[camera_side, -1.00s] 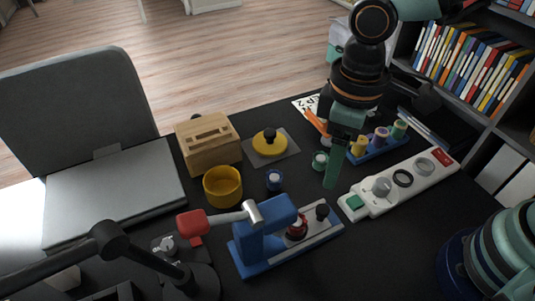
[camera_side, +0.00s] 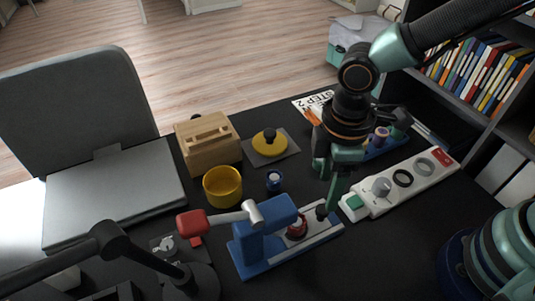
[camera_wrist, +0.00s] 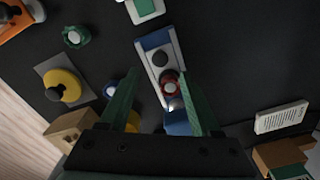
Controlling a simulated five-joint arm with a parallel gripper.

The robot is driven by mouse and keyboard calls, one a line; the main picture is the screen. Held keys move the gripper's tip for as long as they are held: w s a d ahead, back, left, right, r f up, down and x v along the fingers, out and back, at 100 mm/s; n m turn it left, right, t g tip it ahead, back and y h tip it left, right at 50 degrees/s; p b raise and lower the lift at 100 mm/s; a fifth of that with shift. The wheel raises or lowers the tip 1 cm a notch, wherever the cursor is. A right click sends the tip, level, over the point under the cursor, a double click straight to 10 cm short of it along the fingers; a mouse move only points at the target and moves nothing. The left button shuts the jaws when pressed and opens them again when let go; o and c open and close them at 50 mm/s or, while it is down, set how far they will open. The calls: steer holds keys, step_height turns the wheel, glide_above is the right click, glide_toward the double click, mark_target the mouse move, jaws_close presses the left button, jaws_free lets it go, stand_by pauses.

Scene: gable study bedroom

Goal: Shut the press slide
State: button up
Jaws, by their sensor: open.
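The blue press (camera_side: 262,245) stands on the desk with a red-ended lever (camera_side: 195,222) pointing left. Its pale slide (camera_side: 322,232) sticks out to the right from under the press head, with a black knob (camera_side: 321,211) at its outer end. A red part with a dark top (camera_side: 297,229) sits on the slide near the head. The wrist view shows the knob (camera_wrist: 161,58) and red part (camera_wrist: 170,88) between and just beyond my fingers. My gripper (camera_side: 329,208) is open, pointing down beside the knob; contact cannot be told.
A white strip with a green block (camera_side: 353,203) lies close to the right. A yellow bowl (camera_side: 222,186), small blue piece (camera_side: 274,180), wooden box (camera_side: 208,142) and yellow knobbed disc (camera_side: 269,142) stand behind. The desk in front of the slide is clear.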

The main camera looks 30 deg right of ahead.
mark_target(323, 209)
steer(key=shift+f, duration=3.1)
jaws_close()
steer(key=shift+r, duration=0.1)
